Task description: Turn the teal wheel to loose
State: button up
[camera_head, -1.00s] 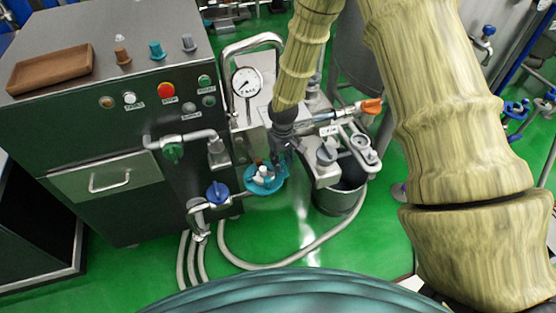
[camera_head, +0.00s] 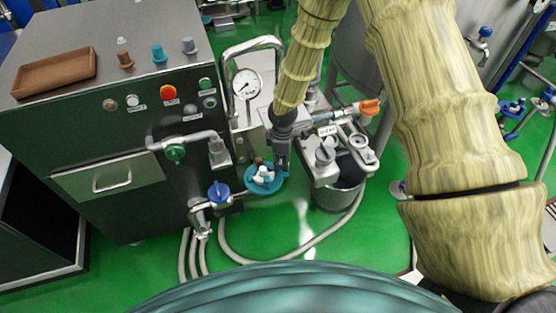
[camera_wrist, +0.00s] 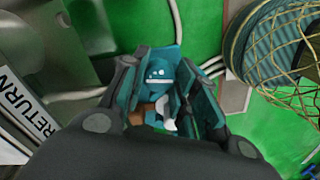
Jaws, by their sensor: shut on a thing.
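The teal wheel (camera_head: 262,187) sits on the pipework at the front of the machine, with a pale hub and a small brown part at its middle. My gripper (camera_head: 281,170) comes down from above onto the wheel's right side and is shut on its rim. In the wrist view the teal wheel (camera_wrist: 158,72) shows between my two fingers, partly covered by them. Any mark for loose or tight on the wheel is too small to read.
A blue knob (camera_head: 218,192) is close to the wheel's left, and a green-handled valve (camera_head: 175,153) is farther left. A pressure gauge (camera_head: 247,84) stands behind. An orange-handled valve (camera_head: 369,107) and a metal bucket (camera_head: 338,197) are to the right. Hoses run below.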

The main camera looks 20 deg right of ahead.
jog(key=n+p, duration=0.1)
jog(key=n, duration=0.3)
jog(key=shift+n+p, duration=0.7)
jog(key=shift+n, duration=1.4)
jog(key=o, duration=1)
notch_tip(320, 180, up, 12)
jog(key=shift+f, duration=0.1)
